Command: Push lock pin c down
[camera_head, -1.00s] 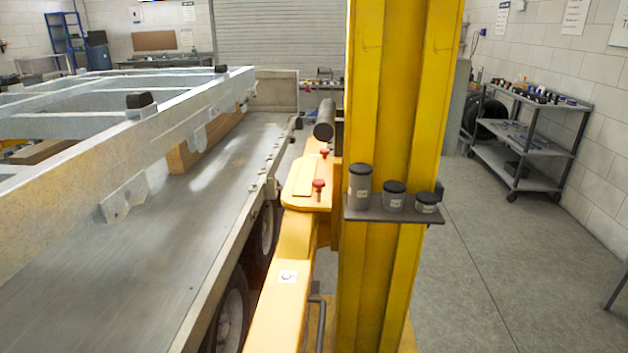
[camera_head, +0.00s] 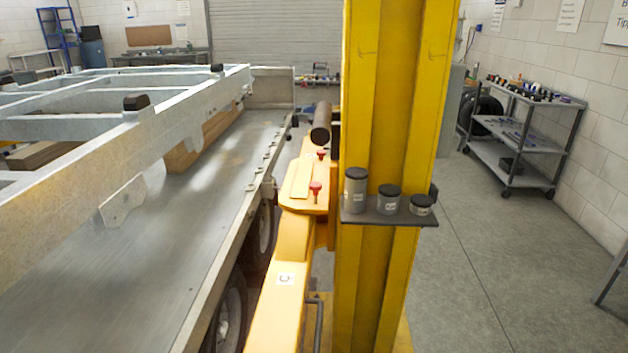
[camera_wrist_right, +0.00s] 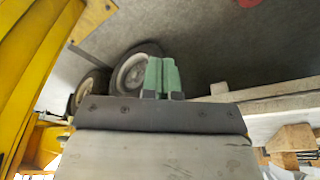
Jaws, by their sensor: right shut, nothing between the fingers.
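In the head view, a yellow lift arm (camera_head: 272,325) carries a white label with a letter C (camera_head: 286,280). Beyond the label, a red-topped pin (camera_head: 315,189) stands upright on a yellow plate (camera_head: 300,205). A second red-topped pin (camera_head: 321,154) stands farther back on it. I cannot tell from here how deep either pin sits. My right gripper (camera_wrist_right: 160,62) shows in the right wrist view, its green fingers shut together and empty, with tyres and floor behind. It appears apart from the pins. My left gripper is not in view.
A tall yellow column (camera_head: 395,110) stands right of the pins. Its dark shelf (camera_head: 365,219) holds several grey cans. The trailer bed (camera_head: 150,250) and its galvanised frame (camera_head: 60,190) lie left. A tool cart (camera_head: 530,142) stands at the right; floor between is clear.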

